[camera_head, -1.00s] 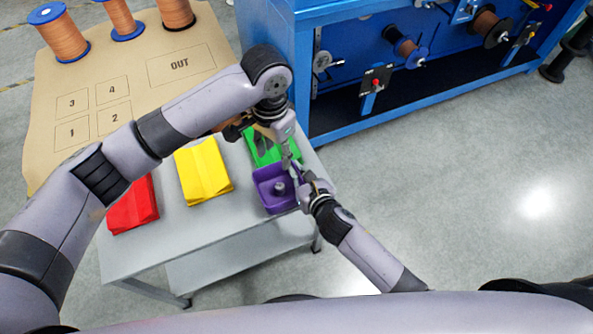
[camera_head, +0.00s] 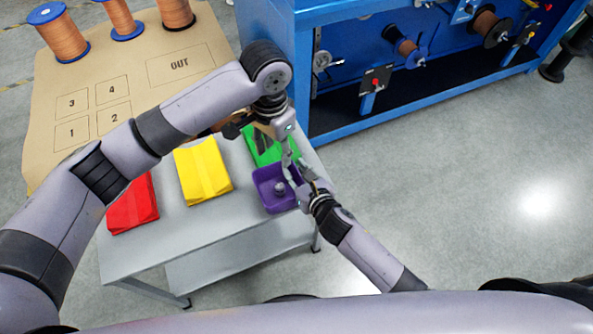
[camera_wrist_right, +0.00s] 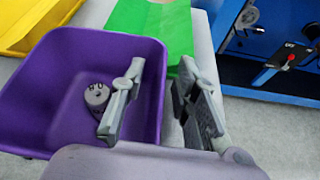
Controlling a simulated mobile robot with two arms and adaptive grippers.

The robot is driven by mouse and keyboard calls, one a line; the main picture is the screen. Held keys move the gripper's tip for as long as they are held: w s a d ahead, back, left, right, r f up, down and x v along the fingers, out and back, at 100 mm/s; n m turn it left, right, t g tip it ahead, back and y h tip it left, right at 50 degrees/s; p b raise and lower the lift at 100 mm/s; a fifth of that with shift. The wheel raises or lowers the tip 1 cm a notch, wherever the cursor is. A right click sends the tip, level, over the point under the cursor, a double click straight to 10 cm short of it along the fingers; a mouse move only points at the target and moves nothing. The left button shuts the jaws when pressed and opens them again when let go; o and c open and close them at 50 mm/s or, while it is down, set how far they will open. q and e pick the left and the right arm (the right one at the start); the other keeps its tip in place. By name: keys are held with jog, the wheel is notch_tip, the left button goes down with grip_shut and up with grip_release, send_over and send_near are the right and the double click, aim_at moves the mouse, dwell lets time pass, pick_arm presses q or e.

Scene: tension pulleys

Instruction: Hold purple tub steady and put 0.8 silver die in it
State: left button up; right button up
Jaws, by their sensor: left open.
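The purple tub (camera_head: 270,199) stands on the grey table; it also shows in the right wrist view (camera_wrist_right: 45,110). The silver die (camera_head: 279,187) lies on the tub's floor, a small round grey piece with marks too small to read surely (camera_wrist_right: 97,96). My right gripper (camera_wrist_right: 160,100) is open at the tub's right wall, one finger inside the tub and one outside, with gaps between fingers and wall. My left gripper (camera_head: 289,160) is open and empty above the tub's far right corner, partly overlapping the right gripper in the head view.
A blue workbench (camera_head: 410,90) with spools is behind right. Free tabletop lies in front of the bins.

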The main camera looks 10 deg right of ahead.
jog(key=shift+s, duration=0.1)
jog(key=v, duration=1.2)
